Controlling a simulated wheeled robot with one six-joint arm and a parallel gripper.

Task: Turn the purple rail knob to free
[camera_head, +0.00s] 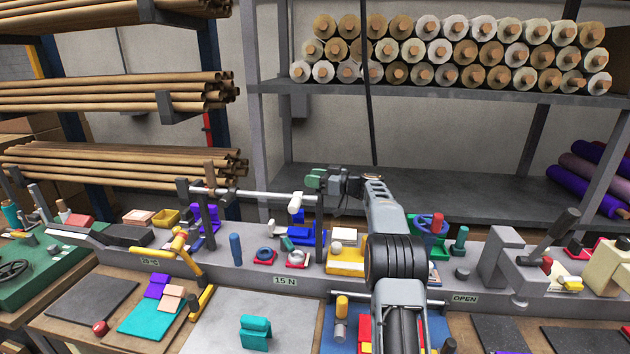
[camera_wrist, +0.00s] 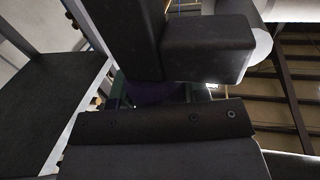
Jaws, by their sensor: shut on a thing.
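The purple rail knob (camera_wrist: 150,92) shows as a small dark purple patch between the two dark jaws in the wrist view; most of it is hidden by them. My gripper (camera_wrist: 165,95) is shut on it. In the head view my gripper (camera_head: 335,182) is at the far end of my arm, beside a green part (camera_head: 314,178) above the right post of the white rail (camera_head: 245,194). I cannot make out the knob in the head view, nor which setting it is turned to.
The bench below holds blue, yellow and red fixtures, with a yellow block (camera_head: 345,262) near my arm. A white-ended roller (camera_head: 295,203) is left of my gripper. A shelf of felt rolls (camera_head: 450,50) stands behind. A thin dark pole (camera_head: 368,90) rises behind my wrist.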

